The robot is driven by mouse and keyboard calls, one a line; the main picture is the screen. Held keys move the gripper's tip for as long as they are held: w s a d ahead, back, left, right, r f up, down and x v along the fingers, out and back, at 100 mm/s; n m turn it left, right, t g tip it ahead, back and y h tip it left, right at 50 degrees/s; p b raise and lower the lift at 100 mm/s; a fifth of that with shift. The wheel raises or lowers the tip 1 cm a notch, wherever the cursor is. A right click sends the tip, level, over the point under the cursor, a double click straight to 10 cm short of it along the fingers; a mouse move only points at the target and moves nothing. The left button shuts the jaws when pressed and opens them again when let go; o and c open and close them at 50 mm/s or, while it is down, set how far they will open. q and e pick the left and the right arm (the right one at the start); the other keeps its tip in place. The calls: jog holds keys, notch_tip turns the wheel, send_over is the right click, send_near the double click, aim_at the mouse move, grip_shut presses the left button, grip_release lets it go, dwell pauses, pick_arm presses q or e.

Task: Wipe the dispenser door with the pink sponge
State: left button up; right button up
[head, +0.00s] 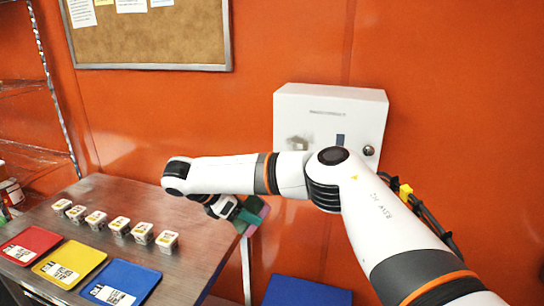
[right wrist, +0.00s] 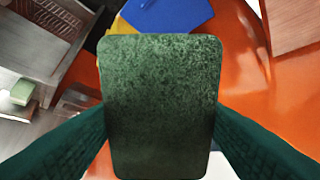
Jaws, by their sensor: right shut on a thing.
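The dispenser (head: 330,118) is a white box on the orange wall, with its door facing me. The door has a grey-brown smudge (head: 298,143) at its lower left, a dark slot and a round lock. My right gripper (head: 244,212) is shut on the sponge (head: 263,211), near the table's right edge, below and left of the dispenser and apart from it. In the right wrist view the sponge's dark green face (right wrist: 160,105) fills the middle between both fingers. Part of the door is hidden by my right arm. My left gripper is not in view.
A metal table (head: 120,195) stands at the left with several small labelled tubs. Red (head: 30,243), yellow (head: 70,262) and blue (head: 122,282) labelled mats lie in front of them. A blue surface (head: 305,291) shows low down. A cork board (head: 150,38) hangs on the wall.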

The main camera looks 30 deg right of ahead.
aim_at(251, 196)
jog(key=d+n+t, duration=0.1)
jog(key=w+d+r+n+t+h, duration=0.1)
jog(key=n+t, duration=0.1)
jog(key=w+d+r+n+t, duration=0.1)
jog(key=n+t, duration=0.1)
jog(key=shift+w+h, duration=0.15)
jog(key=shift+h, duration=0.25)
jog(key=w+d+r+n+t+h+b, duration=0.1)
jog(key=w+d+r+t, duration=0.1)
jog(key=d, duration=0.2)
jog(key=w+d+r+n+t+h+b, duration=0.1)
jog(key=w+d+r+n+t, duration=0.1)
jog(key=d+r+t, duration=0.1)
jog(key=w+d+r+n+t+b, duration=0.1)
jog(key=w+d+r+t, duration=0.1)
jog(key=d, duration=0.3)
jog(key=shift+w+d+r+t+h, duration=0.15)
jog(key=shift+w+r+t+h, duration=0.15)
jog(key=shift+h, duration=0.1)
jog(key=shift+d, duration=0.15)
jog(key=shift+p+x, duration=0.3)
jog(key=shift+x, duration=0.7)
jog(key=shift+r, duration=0.1)
